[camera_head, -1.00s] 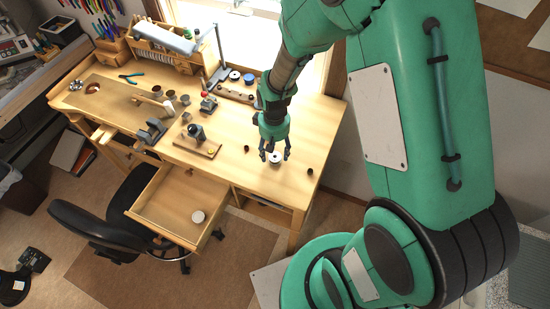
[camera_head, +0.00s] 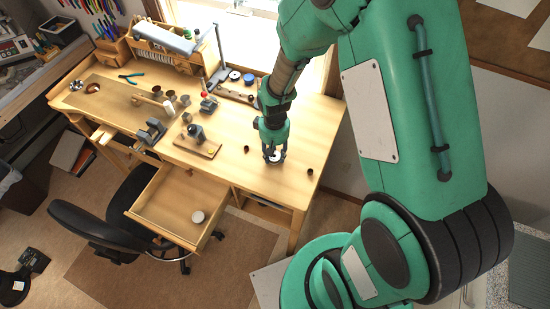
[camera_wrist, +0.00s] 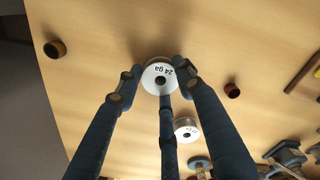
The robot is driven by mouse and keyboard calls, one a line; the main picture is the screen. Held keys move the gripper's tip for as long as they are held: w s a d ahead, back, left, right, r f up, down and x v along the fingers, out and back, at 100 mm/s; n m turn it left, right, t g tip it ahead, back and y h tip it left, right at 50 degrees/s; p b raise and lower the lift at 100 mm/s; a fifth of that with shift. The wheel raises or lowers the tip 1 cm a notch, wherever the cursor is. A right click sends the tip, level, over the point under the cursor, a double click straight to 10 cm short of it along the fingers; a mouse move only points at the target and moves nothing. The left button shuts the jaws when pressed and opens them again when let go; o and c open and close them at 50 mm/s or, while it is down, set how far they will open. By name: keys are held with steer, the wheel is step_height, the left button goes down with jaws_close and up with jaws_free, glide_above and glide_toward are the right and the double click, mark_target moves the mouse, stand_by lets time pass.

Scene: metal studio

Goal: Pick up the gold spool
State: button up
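The gold spool (camera_wrist: 158,78) shows in the wrist view with its white "24 ga" face toward the camera and a dark centre hole. A little of its brownish rim shows above the face. My gripper (camera_head: 273,158) is down at the right part of the workbench, pointing downward with its fingers around the spool. In the wrist view the three fingertips of my gripper (camera_wrist: 160,78) meet the spool's edge from the left, right and below. The fingers hide much of the spool in the head view. Whether it is clear of the tabletop is hard to tell.
Small dark cups (camera_head: 309,171) and (camera_wrist: 55,48) stand on the workbench (camera_head: 292,190) near my gripper. A small vise-like tool on a wooden base (camera_head: 197,140) stands to the left.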

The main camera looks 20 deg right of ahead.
steer(key=shift+c, duration=0.5)
steer(key=shift+r, duration=0.8)
step_height(320, 180, up, 2)
steer(key=shift+r, duration=0.15)
steer(key=s, duration=1)
steer(key=s+r, duration=0.1)
steer(key=s, duration=0.5)
